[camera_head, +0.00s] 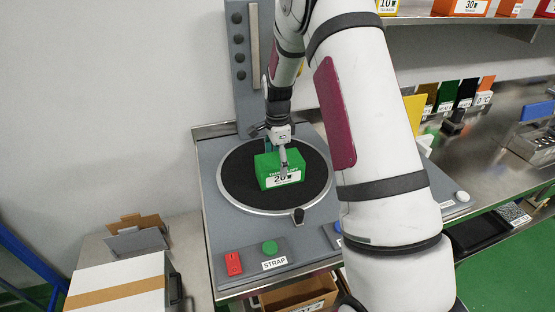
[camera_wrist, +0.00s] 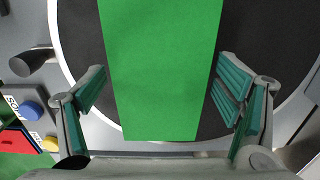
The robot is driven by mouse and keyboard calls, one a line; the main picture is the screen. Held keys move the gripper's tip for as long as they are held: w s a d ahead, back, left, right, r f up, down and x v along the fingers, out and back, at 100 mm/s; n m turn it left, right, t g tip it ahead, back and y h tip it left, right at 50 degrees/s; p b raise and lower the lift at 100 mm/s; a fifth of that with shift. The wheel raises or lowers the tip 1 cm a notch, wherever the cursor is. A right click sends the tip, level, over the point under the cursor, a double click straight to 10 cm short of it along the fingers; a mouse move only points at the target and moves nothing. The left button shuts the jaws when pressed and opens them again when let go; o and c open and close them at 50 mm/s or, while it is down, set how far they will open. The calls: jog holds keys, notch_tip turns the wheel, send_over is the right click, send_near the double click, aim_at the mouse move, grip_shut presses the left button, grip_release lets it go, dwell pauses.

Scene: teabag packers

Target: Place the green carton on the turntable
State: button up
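The green carton (camera_head: 268,170), with a white label reading 20, sits upright on the black top of the round turntable (camera_head: 240,192). In the wrist view the carton (camera_wrist: 160,70) fills the middle, with the dark turntable top (camera_wrist: 85,35) around it. My gripper (camera_head: 284,150) is just above the carton, pointing down. In the wrist view my gripper's green-padded fingers (camera_wrist: 162,85) stand apart, one on each side of the carton. Dark gaps show between pads and carton; the fingertips are close to its edges. The carton's underside is hidden.
A panel with a red switch (camera_head: 233,263), a green button (camera_head: 269,247) and a STRAP label is in front of the turntable. A white box (camera_head: 118,285) stands at lower left. Coloured cards (camera_head: 447,95) stand at right. My arm hides part of the bench.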

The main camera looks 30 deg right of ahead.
jog(key=s+a+r+n+t+b, duration=0.1)
jog(key=s+a+r+n, duration=0.1)
jog(key=r, duration=0.7)
jog(key=s+a+r+n+b, duration=0.1)
jog(key=s+a+r, duration=0.1)
jog(key=r, duration=0.7)
jog(key=s+a+r+n+t, duration=0.2)
jog(key=s+a+n, duration=0.3)
jog(key=s+n, duration=0.3)
jog(key=s+a+r+n+t, duration=0.2)
jog(key=s+a+r+n, duration=0.2)
jog(key=s+n, duration=0.5)
jog(key=s+a, duration=0.1)
jog(key=s, duration=0.6)
jog(key=shift+s+r, duration=0.2)
jog(key=shift+s, duration=0.05)
